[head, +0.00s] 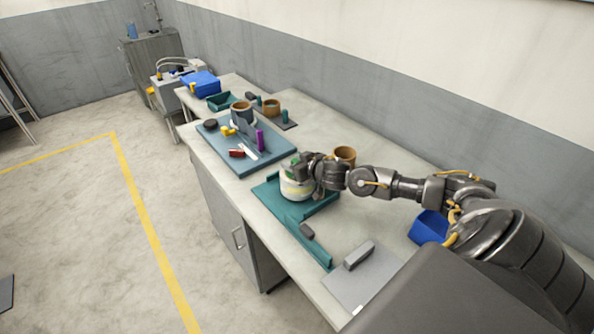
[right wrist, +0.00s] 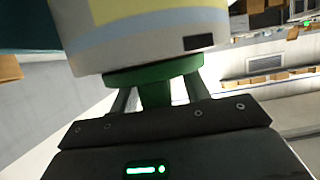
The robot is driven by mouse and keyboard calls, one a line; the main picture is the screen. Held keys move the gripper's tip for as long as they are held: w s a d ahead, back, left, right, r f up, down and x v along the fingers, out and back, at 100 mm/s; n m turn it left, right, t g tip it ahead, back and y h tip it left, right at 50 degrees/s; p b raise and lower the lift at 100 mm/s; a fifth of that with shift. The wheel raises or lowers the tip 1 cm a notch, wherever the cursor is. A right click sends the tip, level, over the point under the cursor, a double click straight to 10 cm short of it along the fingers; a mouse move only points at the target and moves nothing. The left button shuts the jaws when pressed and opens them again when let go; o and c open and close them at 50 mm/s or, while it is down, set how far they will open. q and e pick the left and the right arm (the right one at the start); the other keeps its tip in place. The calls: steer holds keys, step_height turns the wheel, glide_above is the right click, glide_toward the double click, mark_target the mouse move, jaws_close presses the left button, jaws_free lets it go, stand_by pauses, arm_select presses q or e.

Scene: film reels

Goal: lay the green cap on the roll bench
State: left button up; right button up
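The green cap (right wrist: 155,72) sits on the end of a white roll with a pale yellow and blue band (right wrist: 150,35). In the head view the roll (head: 296,188) stands on a teal tray (head: 265,190), with a little of the green cap (head: 291,163) showing at its top. My right gripper (head: 305,170) is at the cap. In the right wrist view its fingers (right wrist: 157,92) stand on either side of the cap's green knob, with narrow gaps showing, so it looks open. The long pale bench (head: 352,215) carries the roll. My left gripper is out of view.
Behind the roll stands a brown cylinder (head: 345,155). A blue bin (head: 430,227) lies near my right arm. A grey plate with a block (head: 365,275) is at the near end. A blue-grey mat (head: 265,160) holds several small items farther along.

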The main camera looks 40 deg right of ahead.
mark_target(295, 161)
steer(key=shift+s+f, duration=0.1)
steer(key=shift+f, duration=0.1)
jaws_close()
steer(key=shift+r, duration=0.4)
step_height(295, 161, up, 3)
steer(key=shift+s+a+f+b, duration=0.1)
steer(key=shift+a+b, duration=0.05)
steer(key=shift+b, duration=0.4)
steer(key=s+a+r+p, duration=0.2)
steer(key=s+a+r, duration=0.7)
steer(key=shift+s+a+r, duration=0.25)
steer(key=shift+a+r, duration=0.05)
steer(key=shift+a, duration=0.05)
